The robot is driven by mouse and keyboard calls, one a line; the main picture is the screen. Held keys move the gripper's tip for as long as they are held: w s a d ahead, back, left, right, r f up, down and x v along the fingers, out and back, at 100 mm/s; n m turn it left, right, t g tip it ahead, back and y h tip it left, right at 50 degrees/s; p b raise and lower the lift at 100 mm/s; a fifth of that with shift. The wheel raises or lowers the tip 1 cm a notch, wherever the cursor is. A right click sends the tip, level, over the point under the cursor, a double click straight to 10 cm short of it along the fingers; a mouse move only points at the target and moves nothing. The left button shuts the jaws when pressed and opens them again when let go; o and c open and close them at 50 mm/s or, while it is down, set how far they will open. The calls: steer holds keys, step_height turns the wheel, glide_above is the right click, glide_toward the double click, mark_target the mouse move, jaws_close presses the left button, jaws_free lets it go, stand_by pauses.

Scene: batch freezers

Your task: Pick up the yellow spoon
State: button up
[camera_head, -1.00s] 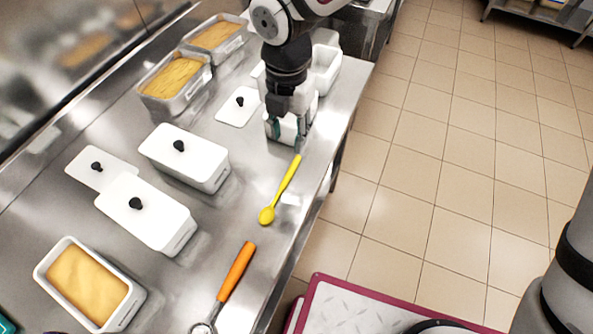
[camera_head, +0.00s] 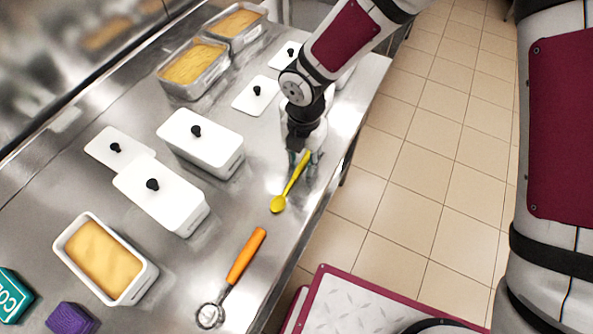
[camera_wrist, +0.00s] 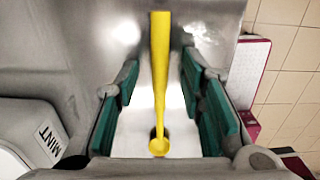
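The yellow spoon (camera_head: 290,184) lies on the steel counter near its right edge, its bowl toward the front. In the wrist view the spoon (camera_wrist: 159,70) runs lengthwise between the two green finger pads, with a gap on both sides. My gripper (camera_head: 304,160) is open and hangs over the handle end of the spoon in the head view. It also shows open in the wrist view (camera_wrist: 162,105). I cannot tell the exact height of the fingers above the counter.
An orange-handled scoop (camera_head: 246,256) lies nearer the front. White lidded tubs (camera_head: 202,145) stand to the left, one marked MINT (camera_wrist: 40,135) in the wrist view. An open tub with yellowish contents (camera_head: 140,285) is at the front left. The counter around the spoon is clear.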

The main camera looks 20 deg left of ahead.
jaws_close()
stand_by(0.3)
